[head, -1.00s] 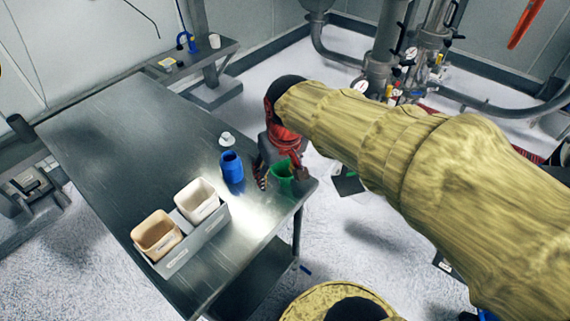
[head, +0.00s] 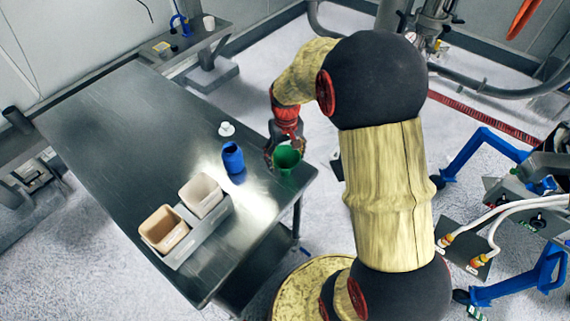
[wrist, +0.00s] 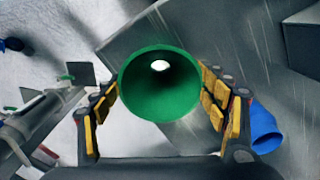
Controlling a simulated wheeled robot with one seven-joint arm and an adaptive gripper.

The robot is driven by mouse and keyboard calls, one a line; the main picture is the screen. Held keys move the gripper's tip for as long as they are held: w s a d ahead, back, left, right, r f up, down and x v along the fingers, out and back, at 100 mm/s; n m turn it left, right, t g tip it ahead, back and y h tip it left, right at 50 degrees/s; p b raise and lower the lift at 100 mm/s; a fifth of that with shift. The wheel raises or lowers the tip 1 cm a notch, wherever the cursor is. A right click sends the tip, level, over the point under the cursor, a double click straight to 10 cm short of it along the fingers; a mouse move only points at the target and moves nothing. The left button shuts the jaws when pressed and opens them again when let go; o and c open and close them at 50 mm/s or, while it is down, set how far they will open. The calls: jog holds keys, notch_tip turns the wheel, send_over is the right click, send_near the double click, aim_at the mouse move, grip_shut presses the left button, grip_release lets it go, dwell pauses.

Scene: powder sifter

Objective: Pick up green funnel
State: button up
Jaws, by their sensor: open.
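The green funnel (head: 286,158) is near the right corner of the metal table (head: 110,150), with its wide mouth facing up. In the wrist view the funnel (wrist: 160,100) sits between the two fingers, and a bright spot shows through its hole. My gripper (head: 284,150) is at the funnel. In the wrist view my gripper (wrist: 160,108) is open, with yellow-padded fingers on the left and right of the funnel. The right finger looks very close to the rim; whether it touches I cannot tell. The funnel's lower part is hidden.
The table's left half is clear.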

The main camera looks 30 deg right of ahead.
aim_at(285, 166)
jog(key=shift+w+f+b, duration=0.15)
jog(key=shift+f+b, duration=0.25)
jog(key=shift+f, duration=1)
jog(key=shift+w+f+b, duration=0.15)
jog(key=shift+f+b, duration=0.25)
jog(key=shift+f, duration=0.95)
jog(key=shift+c, duration=1)
jog(key=c, duration=0.7)
jog(key=shift+c, duration=0.5)
